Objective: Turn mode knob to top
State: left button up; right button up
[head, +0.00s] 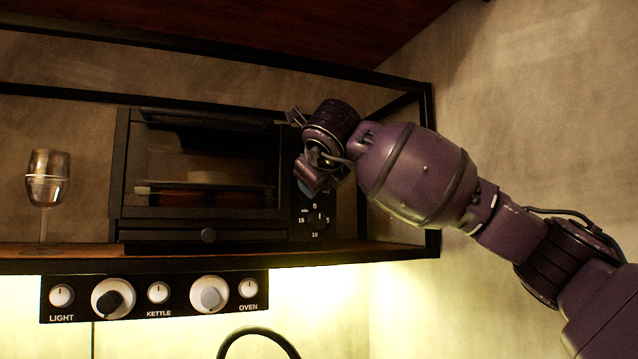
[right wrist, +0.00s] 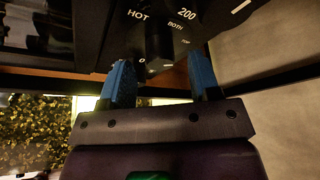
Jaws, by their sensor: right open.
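The toaster oven (head: 205,170) stands on the shelf, with its control panel on its right side. My right gripper (head: 318,160) is in front of that panel and hides its upper part in the head view. In the right wrist view, my right gripper (right wrist: 160,74) is open, with blue fingertips on either side of a dark knob (right wrist: 158,40). BOTH and TOP labels are printed beside this knob. I cannot tell whether the fingers touch it or where it points. My left gripper is not in view.
A timer dial (head: 315,219) sits low on the oven panel, below my gripper. A wine glass (head: 46,185) stands at the left of the shelf (head: 385,254). A black panel (head: 180,309) with LIGHT, KETTLE and OVEN controls hangs below. A dark frame post (head: 430,170) stands right of the oven.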

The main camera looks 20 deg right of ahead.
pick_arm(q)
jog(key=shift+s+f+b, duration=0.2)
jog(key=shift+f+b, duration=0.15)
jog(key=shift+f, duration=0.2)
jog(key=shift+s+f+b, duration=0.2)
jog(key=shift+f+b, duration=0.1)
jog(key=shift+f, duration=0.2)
pick_arm(e)
jog(key=v, duration=0.9)
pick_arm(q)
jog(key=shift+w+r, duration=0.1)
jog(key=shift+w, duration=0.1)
pick_arm(e)
jog(key=shift+s, duration=0.15)
